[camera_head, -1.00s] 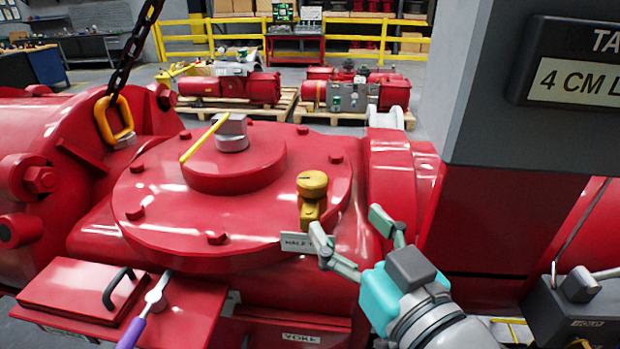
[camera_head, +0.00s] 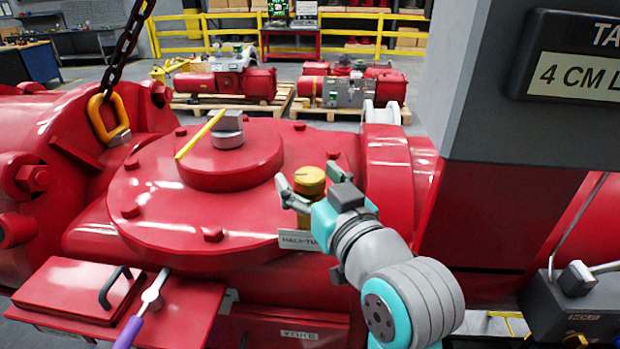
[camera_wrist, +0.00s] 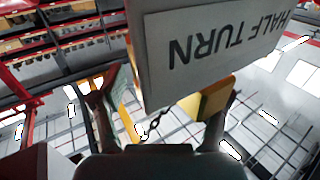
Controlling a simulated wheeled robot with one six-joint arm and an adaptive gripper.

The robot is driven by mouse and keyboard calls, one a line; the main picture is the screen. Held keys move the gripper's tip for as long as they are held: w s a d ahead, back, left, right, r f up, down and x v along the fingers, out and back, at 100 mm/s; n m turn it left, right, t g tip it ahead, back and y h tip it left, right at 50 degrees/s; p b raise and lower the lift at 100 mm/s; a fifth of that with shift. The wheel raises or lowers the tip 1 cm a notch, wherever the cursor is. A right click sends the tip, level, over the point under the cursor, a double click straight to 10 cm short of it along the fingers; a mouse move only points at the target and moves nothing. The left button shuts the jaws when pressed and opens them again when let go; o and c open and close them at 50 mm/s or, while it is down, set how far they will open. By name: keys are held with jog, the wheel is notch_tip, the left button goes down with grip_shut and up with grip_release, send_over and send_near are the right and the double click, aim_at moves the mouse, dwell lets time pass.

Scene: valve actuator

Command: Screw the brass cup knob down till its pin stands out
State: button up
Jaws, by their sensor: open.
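The brass cup knob (camera_head: 311,176) stands upright near the right edge of the red round cover (camera_head: 160,220). My gripper (camera_head: 303,196) is open at the knob, in front of it in the head view. I cannot tell whether either finger touches the knob. In the wrist view my gripper's fingers (camera_wrist: 163,105) stand apart, with brass-yellow parts beside them. The HALF TURN plate (camera_wrist: 210,50) covers much of that view and also shows below the gripper in the head view (camera_head: 297,240). No pin is visible.
A grey block with a yellow pointer (camera_head: 200,135) tops the cover. A chain with an orange hook link (camera_head: 108,118) hangs at the left. A grey column (camera_head: 490,90) rises close to the right. A purple-handled tool (camera_head: 130,331) lies at the front left.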

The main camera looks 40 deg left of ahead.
jog(key=c, duration=1.2)
jog(key=shift+s+a+m+t+h, duration=0.1)
jog(key=shift+m+t+h, duration=0.35)
jog(key=shift+t, duration=0.25)
jog(key=m+t+h, duration=0.2)
jog(key=t, duration=0.1)
jog(key=shift+m, duration=0.35)
jog(key=shift+m+t+h, duration=1.9)
jog(key=shift+m+h, duration=0.1)
jog(key=shift+h, duration=1.05)
